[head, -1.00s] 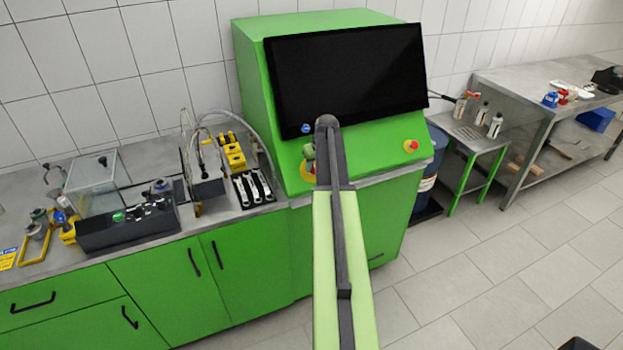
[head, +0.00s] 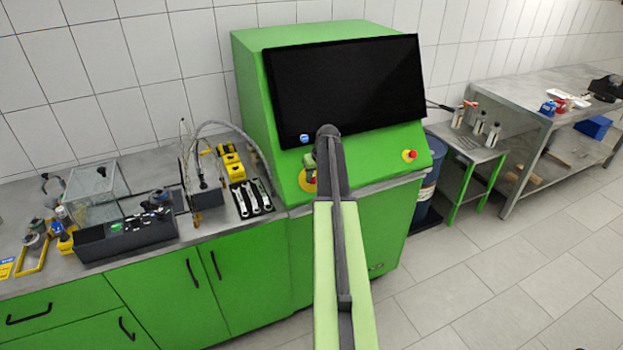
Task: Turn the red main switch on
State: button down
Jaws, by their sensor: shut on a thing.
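The main switch (head: 306,184) is on the sloped front panel of the green console; its round yellow plate shows to the left of my arm. Its red handle is mostly hidden behind my gripper and arm. My gripper (head: 309,166) is at the switch, in front of the yellow plate, and is shut on the handle. The fingertips are largely hidden, so the handle's angle cannot be told. A red push button on a yellow base (head: 409,155) sits apart at the panel's right end. A blue knob (head: 304,139) is just above my gripper.
The green console (head: 390,155) carries a black screen (head: 345,90), which is dark. To the left is a counter (head: 212,232) with a black trough, glass box and yellow parts. To the right are a small metal table (head: 468,150), a blue drum (head: 428,170) and open tiled floor.

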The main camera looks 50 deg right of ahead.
jog(key=m+t+y, duration=0.1)
jog(key=m, duration=0.2)
jog(key=shift+w+d+f+b, duration=0.1)
jog(key=shift+b, duration=0.3)
jog(key=m+t+y+b, duration=0.1)
jog(key=m, duration=0.1)
jog(key=m+b, duration=0.1)
jog(key=m, duration=0.2)
jog(key=shift+d+f+t+y, duration=0.1)
jog(key=shift+f+t+y, duration=0.05)
jog(key=shift+t+y, duration=0.25)
jog(key=m+t+b, duration=0.1)
jog(key=m, duration=0.1)
jog(key=m+b, duration=0.1)
jog(key=b, duration=0.1)
jog(key=shift+s+f+m+t, duration=0.1)
jog(key=shift+s+m+t, duration=0.2)
jog(key=shift+m+t, duration=0.1)
jog(key=shift+m+t+b, duration=0.7)
jog(key=shift+m+b, duration=0.3)
jog(key=shift+m, duration=0.7)
jog(key=c, duration=1.5)
grip_release()
jog(key=shift+o, duration=0.3)
jog(key=shift+w, duration=0.1)
